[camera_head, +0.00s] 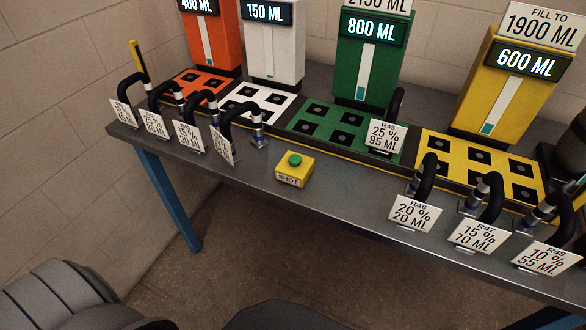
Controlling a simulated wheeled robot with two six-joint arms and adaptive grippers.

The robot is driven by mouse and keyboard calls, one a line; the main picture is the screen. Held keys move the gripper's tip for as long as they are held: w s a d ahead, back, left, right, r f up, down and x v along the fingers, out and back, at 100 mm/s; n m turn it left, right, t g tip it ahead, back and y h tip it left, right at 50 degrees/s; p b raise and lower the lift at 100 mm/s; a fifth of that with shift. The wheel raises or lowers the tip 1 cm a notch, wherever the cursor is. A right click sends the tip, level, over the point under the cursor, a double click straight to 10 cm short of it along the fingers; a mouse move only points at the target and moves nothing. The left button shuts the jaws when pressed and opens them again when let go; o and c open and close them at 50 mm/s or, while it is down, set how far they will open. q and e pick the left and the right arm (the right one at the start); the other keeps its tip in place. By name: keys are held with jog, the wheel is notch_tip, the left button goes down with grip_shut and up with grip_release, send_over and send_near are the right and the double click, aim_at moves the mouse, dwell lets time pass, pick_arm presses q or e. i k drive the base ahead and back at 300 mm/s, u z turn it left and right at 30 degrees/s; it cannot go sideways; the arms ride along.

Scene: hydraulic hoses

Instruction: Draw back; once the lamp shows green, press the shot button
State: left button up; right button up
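The shot button is a green cap (294,159) on a yellow box marked SHOT (294,172), near the front edge of the table in the middle. Nothing covers it. I see no separate lamp that I can make out; the green cap is the only round green piece near the button. Neither of my grippers shows in the head view, so nothing of mine is seen touching the button.
Orange (214,38), white (273,42), green (369,58) and yellow (518,84) display towers stand behind matching socket plates on the grey table (340,200). Several black hoses with cards, such as R46 (411,212), line the front edge. Table around the button is clear.

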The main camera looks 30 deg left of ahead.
aim_at(295, 160)
jog(key=z, duration=1.9)
jog(key=k, duration=0.95)
jog(key=u, duration=0.7)
